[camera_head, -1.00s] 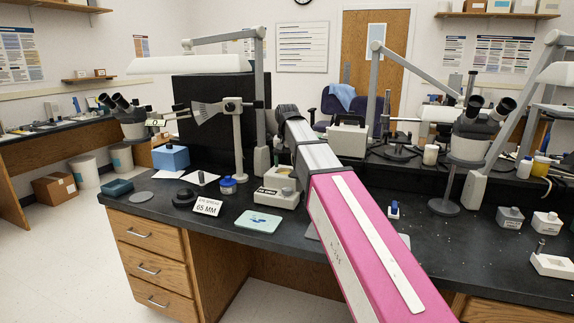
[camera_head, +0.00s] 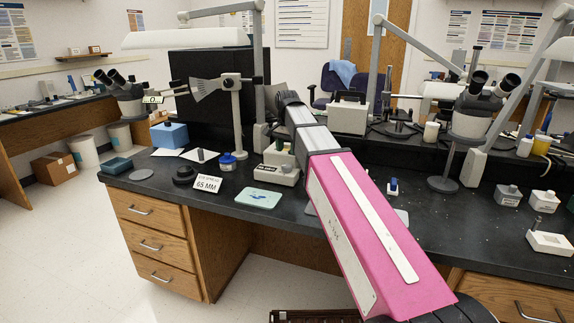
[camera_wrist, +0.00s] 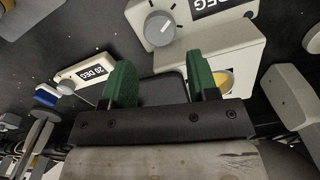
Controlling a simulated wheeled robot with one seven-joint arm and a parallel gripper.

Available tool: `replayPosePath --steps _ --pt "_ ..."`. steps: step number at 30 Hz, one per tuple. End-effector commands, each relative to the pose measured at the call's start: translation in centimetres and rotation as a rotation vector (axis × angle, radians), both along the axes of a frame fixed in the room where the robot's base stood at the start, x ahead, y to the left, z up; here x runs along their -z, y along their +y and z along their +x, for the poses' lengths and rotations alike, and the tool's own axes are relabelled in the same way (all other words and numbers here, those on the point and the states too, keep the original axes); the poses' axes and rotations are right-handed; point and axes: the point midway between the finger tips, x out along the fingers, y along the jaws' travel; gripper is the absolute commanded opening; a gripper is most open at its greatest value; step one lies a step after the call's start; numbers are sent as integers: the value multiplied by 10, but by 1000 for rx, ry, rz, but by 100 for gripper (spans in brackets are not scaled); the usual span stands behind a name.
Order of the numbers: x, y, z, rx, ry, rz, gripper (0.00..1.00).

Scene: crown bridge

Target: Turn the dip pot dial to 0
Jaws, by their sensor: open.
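A grey round dial (camera_wrist: 160,27) with a pale pointer mark sits on a light box (camera_wrist: 143,12) at the top of the wrist view. A dark label ending in "DEG" is beside it, partly cut off. A light housing (camera_wrist: 235,50) with a yellow disc in it lies just below, likely the same dip pot unit. My gripper (camera_wrist: 160,75) has two green fingers, spread apart and empty, below the dial and not touching it. In the head view a light box with a dark label (camera_head: 276,173) stands near my arm's far end, where the gripper is hidden.
Another light unit labelled "20 DEG" (camera_wrist: 84,76) with a small knob lies left of the fingers. In the head view a "65 MM" card (camera_head: 207,184), a blue-lidded jar (camera_head: 227,161) and a pale green tray (camera_head: 258,198) stand nearby. A microscope (camera_head: 472,120) is at right.

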Motion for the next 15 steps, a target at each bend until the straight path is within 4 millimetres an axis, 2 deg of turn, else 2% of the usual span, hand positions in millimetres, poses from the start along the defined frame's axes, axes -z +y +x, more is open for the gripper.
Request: replayPosePath --steps 1,6,15 --pt "10 0 -1 0 1 0 54" --pt "37 0 -1 -1 2 -1 54" --pt "65 0 0 -2 1 -1 54"
